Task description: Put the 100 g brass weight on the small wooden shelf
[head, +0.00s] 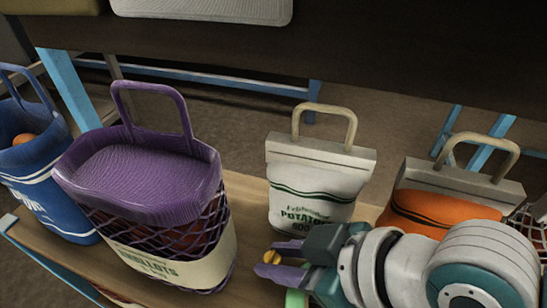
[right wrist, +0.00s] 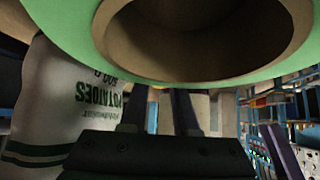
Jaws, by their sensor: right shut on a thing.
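My right gripper (head: 270,262) reaches in from the lower right in the head view. Its purple fingertips are shut on a small golden piece, the brass weight (head: 273,257), mostly hidden by the fingers. It is held in front of the white potato sack, above the wooden board (head: 247,225). I cannot tell whether this board is the small wooden shelf; no other wooden shelf shows clearly. In the right wrist view the dark fingers (right wrist: 158,110) show, but the weight cannot be made out. My left gripper is not in view.
A white potato sack (head: 310,185), a purple-topped net bag (head: 145,180), a blue bag (head: 38,180) and an orange sack (head: 430,210) stand around. A green-rimmed, brown hollow thing (right wrist: 290,65) fills the top of the wrist view. Bare board lies between the purple-topped bag and potato sack.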

